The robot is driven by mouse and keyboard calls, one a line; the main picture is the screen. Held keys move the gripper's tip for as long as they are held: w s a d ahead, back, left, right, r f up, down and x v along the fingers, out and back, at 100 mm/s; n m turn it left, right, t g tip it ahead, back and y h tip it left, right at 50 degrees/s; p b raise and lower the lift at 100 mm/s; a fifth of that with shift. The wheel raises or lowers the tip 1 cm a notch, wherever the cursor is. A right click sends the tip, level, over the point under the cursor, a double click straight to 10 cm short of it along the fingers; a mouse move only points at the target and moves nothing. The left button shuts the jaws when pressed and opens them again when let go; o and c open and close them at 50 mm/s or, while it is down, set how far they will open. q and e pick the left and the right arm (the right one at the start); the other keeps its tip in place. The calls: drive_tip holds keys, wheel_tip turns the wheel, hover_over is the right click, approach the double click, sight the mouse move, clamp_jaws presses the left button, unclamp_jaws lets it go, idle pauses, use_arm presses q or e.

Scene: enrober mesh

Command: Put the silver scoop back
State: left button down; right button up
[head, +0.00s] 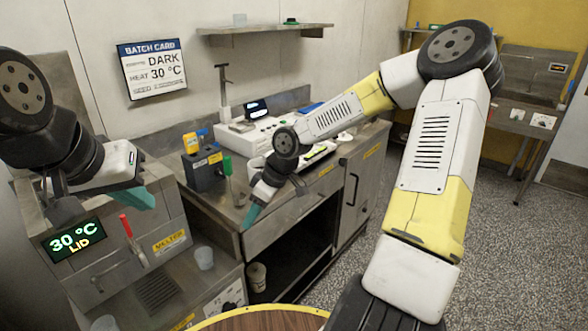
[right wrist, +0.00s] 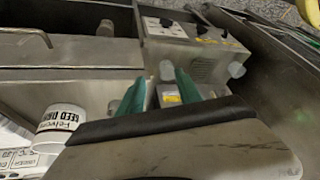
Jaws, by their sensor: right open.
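I cannot pick out a silver scoop with certainty in either view. My left gripper (head: 140,197) is at the left, over the melter (head: 155,215); one teal finger shows, and its opening cannot be judged.
A red-handled lever (head: 127,226) is on the melter front. A dark caddy (head: 203,172) and white machine (head: 255,132) stand on the counter. A cup (head: 204,258) sits below. A white jar (right wrist: 62,122) shows in the right wrist view. The speckled floor is clear at right.

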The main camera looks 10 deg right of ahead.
drive_tip(key=s+d+r+m+t+h, duration=0.1)
drive_tip(key=s+d+r+m, duration=0.3)
drive_tip(key=s+r, duration=0.5)
drive_tip(key=s+d+r+m+t+h, duration=0.1)
drive_tip(key=s+d+r+m+t, duration=0.2)
drive_tip(key=s+r, duration=0.7)
wheel_tip(320, 180, up, 3)
drive_tip(key=d+m, duration=0.2)
drive_tip(key=m, duration=0.2)
drive_tip(key=shift+d+t+h, duration=0.3)
drive_tip(key=shift+h, duration=0.1)
drive_tip(key=shift+r, duration=0.1)
